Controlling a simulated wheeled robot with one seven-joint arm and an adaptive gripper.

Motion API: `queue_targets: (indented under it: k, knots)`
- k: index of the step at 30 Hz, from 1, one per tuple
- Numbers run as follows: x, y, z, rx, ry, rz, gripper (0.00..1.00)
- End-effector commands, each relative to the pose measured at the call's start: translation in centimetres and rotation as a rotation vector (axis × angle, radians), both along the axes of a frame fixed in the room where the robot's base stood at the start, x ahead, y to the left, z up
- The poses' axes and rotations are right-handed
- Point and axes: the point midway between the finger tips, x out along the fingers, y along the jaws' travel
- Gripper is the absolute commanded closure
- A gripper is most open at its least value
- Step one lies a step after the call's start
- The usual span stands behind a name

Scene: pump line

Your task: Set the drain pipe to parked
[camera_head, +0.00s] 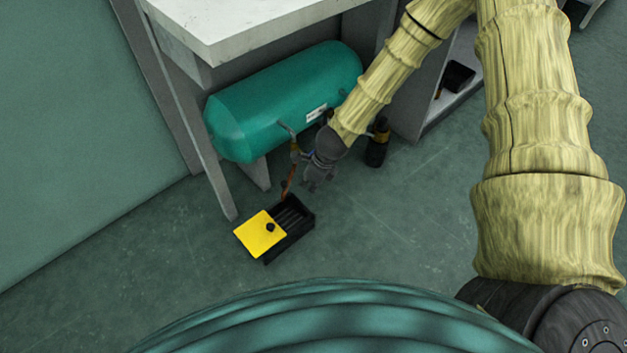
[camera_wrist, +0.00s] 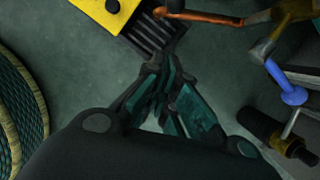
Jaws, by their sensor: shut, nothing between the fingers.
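The copper drain pipe (camera_head: 289,181) hangs from a brass fitting (camera_head: 295,150) on the teal tank. Its lower end is by the back edge of the black floor drain (camera_head: 298,224). In the wrist view the pipe (camera_wrist: 212,17) runs along the top, from the brass fitting (camera_wrist: 292,10) at right to a dark end near the drain's slats (camera_wrist: 155,36). My gripper (camera_head: 313,186) is shut and empty, just right of the pipe and apart from it. In the wrist view my gripper's fingers (camera_wrist: 166,78) point toward the drain, below the pipe.
A yellow lid (camera_head: 260,234) covers part of the drain. The teal tank (camera_head: 260,105) sits under the white bench (camera_head: 240,25). A blue-handled part (camera_wrist: 291,93) and a black cylinder (camera_head: 376,152) are right of my gripper. Floor in front is clear.

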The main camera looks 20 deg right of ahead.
Motion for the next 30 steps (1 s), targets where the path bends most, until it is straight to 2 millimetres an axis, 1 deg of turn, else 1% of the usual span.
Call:
queue_targets:
  k: [1,5,7,12,16,21,30]
  knots:
    - [0.1,0.2,-1.3,0.0,0.001,0.0,1.0]
    - [0.6,0.6,-3.4,0.0,0.001,0.001,1.0]
    - [1.2,1.0,-3.2,-0.002,-0.003,0.003,1.0]
    - [2.3,2.0,-3.5,-0.002,-0.002,0.001,1.0]
    - [3.0,2.5,-3.7,-0.001,-0.001,-0.001,1.0]
    - [3.4,3.0,-3.7,-0.001,-0.001,0.0,1.0]
    - [3.5,3.1,-3.7,0.0,0.0,-0.001,1.0]
